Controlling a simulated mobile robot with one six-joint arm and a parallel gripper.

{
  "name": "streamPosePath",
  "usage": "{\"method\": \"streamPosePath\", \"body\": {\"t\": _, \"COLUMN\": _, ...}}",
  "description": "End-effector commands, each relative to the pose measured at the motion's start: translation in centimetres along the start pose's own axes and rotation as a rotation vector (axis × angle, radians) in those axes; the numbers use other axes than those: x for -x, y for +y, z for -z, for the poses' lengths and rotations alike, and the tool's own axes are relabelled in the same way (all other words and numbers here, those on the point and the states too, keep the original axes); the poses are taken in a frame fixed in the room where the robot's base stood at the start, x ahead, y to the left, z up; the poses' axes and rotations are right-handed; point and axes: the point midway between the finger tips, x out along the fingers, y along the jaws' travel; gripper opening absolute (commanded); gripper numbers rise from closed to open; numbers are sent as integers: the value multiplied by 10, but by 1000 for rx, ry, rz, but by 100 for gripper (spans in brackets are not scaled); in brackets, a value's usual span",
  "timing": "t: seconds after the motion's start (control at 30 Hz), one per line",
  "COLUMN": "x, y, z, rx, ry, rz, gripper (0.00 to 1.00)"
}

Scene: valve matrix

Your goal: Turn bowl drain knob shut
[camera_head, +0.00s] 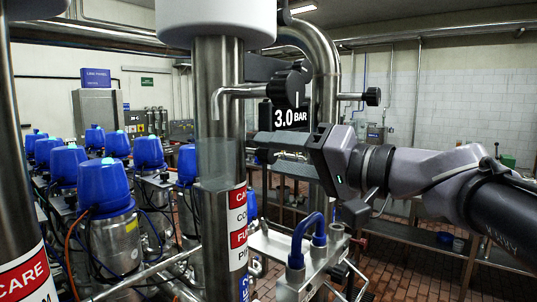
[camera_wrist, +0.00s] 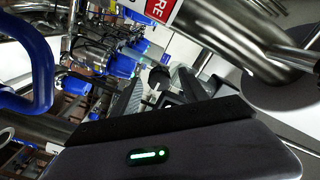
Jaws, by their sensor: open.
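My gripper (camera_head: 258,147) is open, its fingers pointing left towards the upright steel column with the sight glass. In the wrist view my gripper (camera_wrist: 162,84) shows its two fingers apart. A small black knob (camera_wrist: 159,76) appears beyond and between the fingertips there, apparently not gripped. In the head view a large black round knob (camera_head: 286,89) with a white mark sits above my gripper, beside the bent steel spout. A smaller black knob (camera_head: 372,96) is on a thin pipe to its right. I see no label naming the bowl drain knob, so I cannot tell which one it is.
The steel column (camera_head: 219,90) stands close by the fingertips. A blue bent hose (camera_head: 308,232) rises from a steel block below my gripper. Several blue-capped valves (camera_head: 101,183) fill the left. A "3.0 BAR" display (camera_head: 290,117) hangs just above my gripper.

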Motion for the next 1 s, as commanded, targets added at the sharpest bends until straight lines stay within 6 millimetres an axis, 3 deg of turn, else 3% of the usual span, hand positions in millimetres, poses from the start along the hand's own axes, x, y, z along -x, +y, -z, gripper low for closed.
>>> {"method": "streamPosePath", "body": {"t": 0.17, "x": -18, "y": 0, "z": 0, "rx": 0, "ry": -1, "rz": -1, "gripper": 52}}
{"method": "streamPosePath", "body": {"t": 0.43, "x": -20, "y": 0, "z": 0, "rx": 0, "ry": 0, "rz": -1, "gripper": 52}}
{"method": "streamPosePath", "body": {"t": 0.47, "x": -20, "y": 0, "z": 0, "rx": 0, "ry": 0, "rz": -1, "gripper": 50}}
{"method": "streamPosePath", "body": {"t": 0.7, "x": -20, "y": 0, "z": 0, "rx": 0, "ry": 0, "rz": -1, "gripper": 3}}
{"method": "streamPosePath", "body": {"t": 1.0, "x": -20, "y": 0, "z": 0, "rx": -22, "ry": 0, "rz": -1, "gripper": 0}}
